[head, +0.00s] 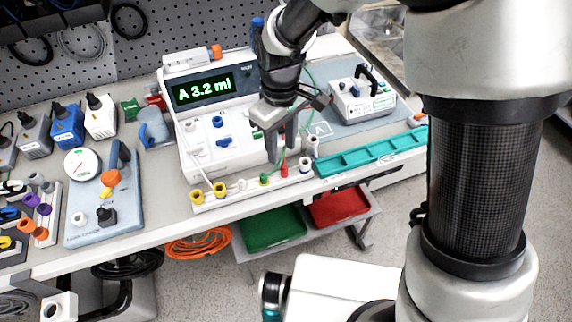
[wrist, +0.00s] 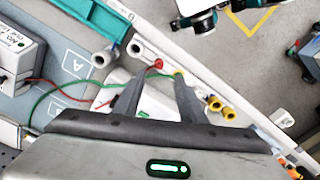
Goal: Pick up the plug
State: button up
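My gripper (head: 281,150) points down over the front strip of the white pump unit, with its two fingers apart. The wrist view shows the open fingers (wrist: 160,78) with a gap between them. A red plug (head: 284,172) and a green plug (head: 264,179) sit on the strip just below the fingers. The red plug (wrist: 158,63) shows just beyond the fingertips in the wrist view. Yellow plugs (head: 219,189) sit further left on the strip; they also show in the wrist view (wrist: 215,103). I cannot tell which plug the task means. Nothing is visibly held.
The pump unit (head: 205,115) displays "A 3.2 ml". A teal tray (head: 370,152) lies to the right, and a white device (head: 360,103) stands behind it. Blue and white adapters (head: 68,127) and a blue-grey stand (head: 100,225) are at left. Green and red wires run near the gripper.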

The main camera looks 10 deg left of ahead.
aim_at(284, 168)
jog(key=f, duration=0.7)
jog(key=shift+d+f, duration=0.1)
jog(key=shift+d, duration=0.2)
jog(key=shift+c, duration=0.3)
grip_shut()
